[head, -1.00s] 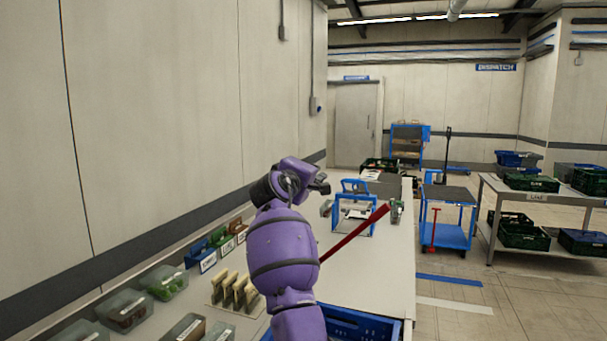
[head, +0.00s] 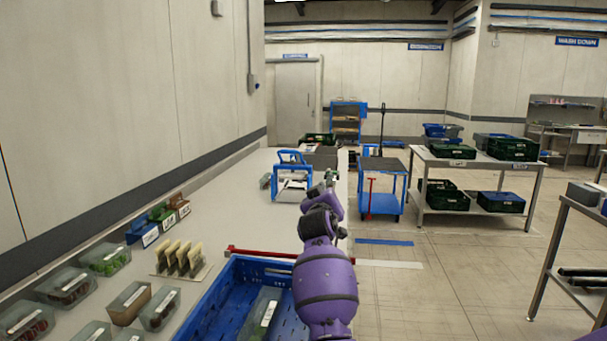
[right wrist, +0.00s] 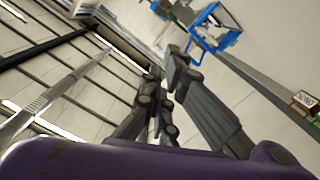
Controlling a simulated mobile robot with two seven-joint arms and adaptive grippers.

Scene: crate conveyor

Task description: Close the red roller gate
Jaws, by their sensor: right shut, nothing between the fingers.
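The red roller gate (head: 262,253) is a thin red bar lying about level across the worktop, just beyond the far edge of the blue crate. Its right end is hidden behind my right arm. My right gripper (head: 333,178) is beyond and above the bar, apart from its visible part, near the worktop's right edge. In the right wrist view its dark fingers (right wrist: 165,70) hold nothing. My left gripper is out of view.
The blue crate (head: 215,300) with a packed tub inside stands at the front of the worktop (head: 225,220). Tubs and upright cards line the left side. A blue frame (head: 278,187) stands further back. A blue cart (head: 382,205) and a crate table (head: 440,160) are to the right.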

